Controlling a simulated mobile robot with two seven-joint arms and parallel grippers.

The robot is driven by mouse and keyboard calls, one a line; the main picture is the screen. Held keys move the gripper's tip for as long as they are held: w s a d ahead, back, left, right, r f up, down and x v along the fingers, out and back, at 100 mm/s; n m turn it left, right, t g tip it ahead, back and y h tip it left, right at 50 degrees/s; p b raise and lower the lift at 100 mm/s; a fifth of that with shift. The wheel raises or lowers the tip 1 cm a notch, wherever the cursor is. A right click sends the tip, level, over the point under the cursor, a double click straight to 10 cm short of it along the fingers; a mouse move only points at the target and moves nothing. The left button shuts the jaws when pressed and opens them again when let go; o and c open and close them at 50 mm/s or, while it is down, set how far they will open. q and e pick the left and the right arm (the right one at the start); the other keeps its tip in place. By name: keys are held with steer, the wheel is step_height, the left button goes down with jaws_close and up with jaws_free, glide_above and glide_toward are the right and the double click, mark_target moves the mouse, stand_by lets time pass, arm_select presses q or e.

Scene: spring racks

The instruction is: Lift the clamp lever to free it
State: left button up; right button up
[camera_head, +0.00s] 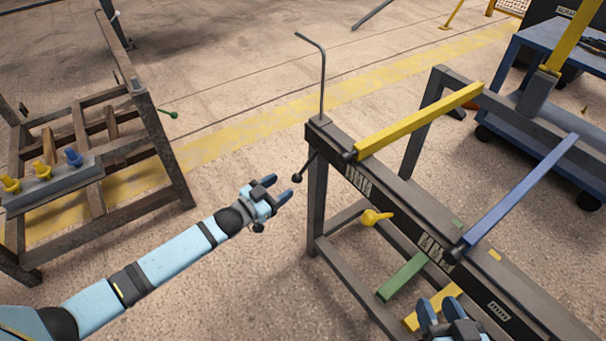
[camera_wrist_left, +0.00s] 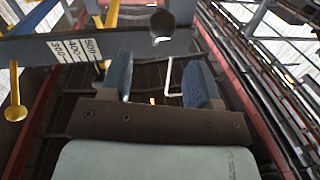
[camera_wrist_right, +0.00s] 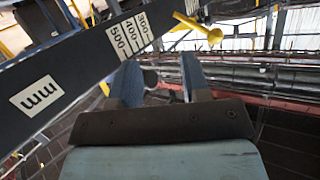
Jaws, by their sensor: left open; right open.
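A dark lever with a ball knob (camera_head: 298,178) slants down from the left end of the rack's dark beam (camera_head: 405,210). It looks like the clamp lever. In the left wrist view the round knob (camera_wrist_left: 162,24) shows ahead of the fingers, in front of the beam. My left gripper (camera_head: 280,189) is open and empty, just left of and slightly below the knob, apparently apart from it. My right gripper (camera_head: 443,305) is open and empty near the lower edge of the head view, in front of the beam. A yellow handle (camera_head: 376,217) sticks out from the beam's front side.
A bent grey rod (camera_head: 322,80) stands upright at the beam's left end. Yellow (camera_head: 420,120) and blue (camera_head: 520,190) bars extend back from the beam; a green bar (camera_head: 402,276) lies below. Floor between the racks is clear.

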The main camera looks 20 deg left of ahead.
mark_target(300, 173)
arm_select(q)
steer(key=b+x, duration=0.1)
steer(key=x, duration=0.6)
steer(key=shift+w+d+f+b, duration=0.1)
steer(key=shift+w+d+b, duration=0.05)
steer(key=shift+w+b, duration=0.15)
steer(key=shift+w+d, duration=0.25)
steer(key=shift+w, duration=0.1)
arm_select(e)
steer(key=r, duration=0.1)
steer(key=a+r+t+y, duration=0.1)
steer(key=w+r+t, duration=0.1)
steer(key=r, duration=0.1)
steer(key=shift+a, duration=0.4)
arm_select(q)
jaws_close()
